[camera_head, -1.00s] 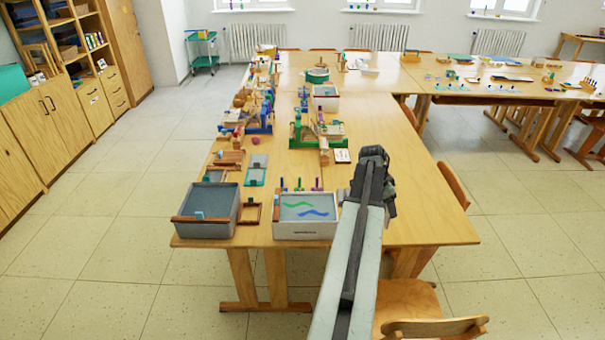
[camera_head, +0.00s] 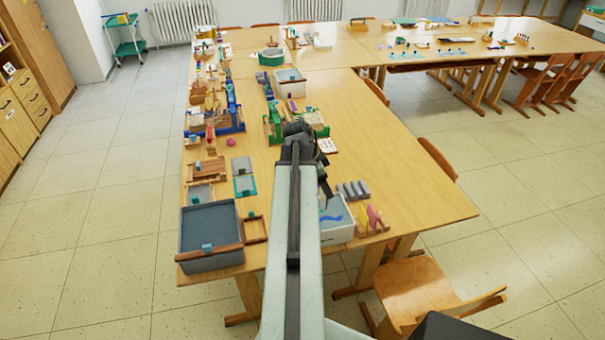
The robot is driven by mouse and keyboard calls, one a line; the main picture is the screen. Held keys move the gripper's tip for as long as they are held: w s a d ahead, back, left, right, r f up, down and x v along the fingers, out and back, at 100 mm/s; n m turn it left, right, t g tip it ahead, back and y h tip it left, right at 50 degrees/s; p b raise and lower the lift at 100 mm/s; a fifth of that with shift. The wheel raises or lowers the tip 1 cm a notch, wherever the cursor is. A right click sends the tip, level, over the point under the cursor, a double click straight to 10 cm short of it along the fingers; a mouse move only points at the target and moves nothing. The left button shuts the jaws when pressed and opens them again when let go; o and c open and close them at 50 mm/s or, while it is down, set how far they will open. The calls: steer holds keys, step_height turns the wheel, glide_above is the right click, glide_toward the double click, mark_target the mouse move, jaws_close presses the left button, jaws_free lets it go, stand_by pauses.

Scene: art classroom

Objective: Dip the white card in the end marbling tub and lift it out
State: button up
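A white-walled marbling tub (camera_head: 338,236) with blue swirls on its surface stands at the near end of the table. My arm hides its left part. My gripper (camera_head: 297,130) is a dark shape at the far end of my arm, over the table beyond this tub. Its fingers are not clear, so I cannot tell whether it is open or holds anything. A small white card-like piece (camera_head: 327,146) with faint marks shows just right of my gripper. I cannot tell whether it is the task's white card, or whether it touches the gripper.
A grey tub (camera_head: 238,257) with a wooden front bar stands left of my arm. A grey rack (camera_head: 353,190) and a wooden rack (camera_head: 372,230) with pink and yellow pieces stand right of the marbling tub. A chair (camera_head: 415,285) is at the right. The table's right side is clear.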

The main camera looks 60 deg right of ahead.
mark_target(322, 195)
steer(key=f+b, duration=0.5)
steer(key=shift+w+a, duration=0.1)
steer(key=shift+w, duration=0.2)
step_height(322, 195, down, 11)
steer(key=b, duration=1.1)
steer(key=shift+r, duration=0.1)
stand_by(0.8)
steer(key=shift+r+p, duration=5.15)
steer(key=shift+p, duration=0.05)
steer(key=shift+r, duration=0.1)
